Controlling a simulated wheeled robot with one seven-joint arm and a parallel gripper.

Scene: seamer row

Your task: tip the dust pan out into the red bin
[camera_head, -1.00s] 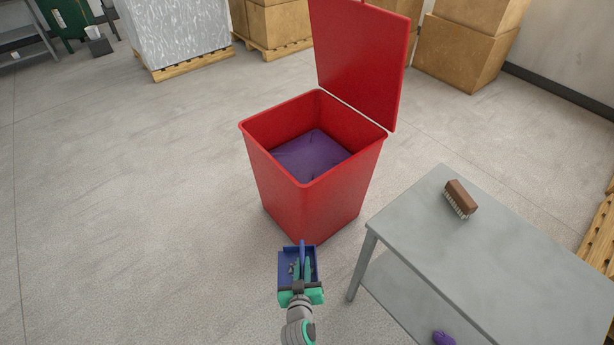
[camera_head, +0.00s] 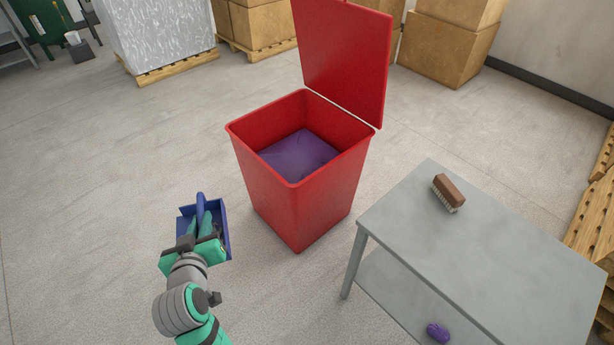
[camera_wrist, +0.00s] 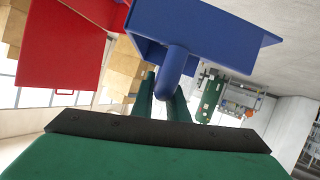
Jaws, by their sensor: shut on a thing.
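The red bin (camera_head: 300,205) stands on the floor in the middle of the head view. Its lid (camera_head: 342,60) is up, and a purple bag or lining (camera_head: 300,152) shows inside. My gripper (camera_head: 203,228) is shut on the handle of the blue dust pan (camera_head: 224,240), to the left of the bin and apart from it. The dust pan also shows in the wrist view (camera_wrist: 205,35), with its handle between my green fingers. What lies in the pan is hidden by my fingers in the head view and cannot be made out.
A grey table (camera_head: 480,250) stands right of the bin, with a brown brush (camera_head: 447,192) on top and a purple object (camera_head: 437,332) on its lower shelf. Boxes (camera_head: 258,22) on pallets stand behind. The floor left of the bin is clear.

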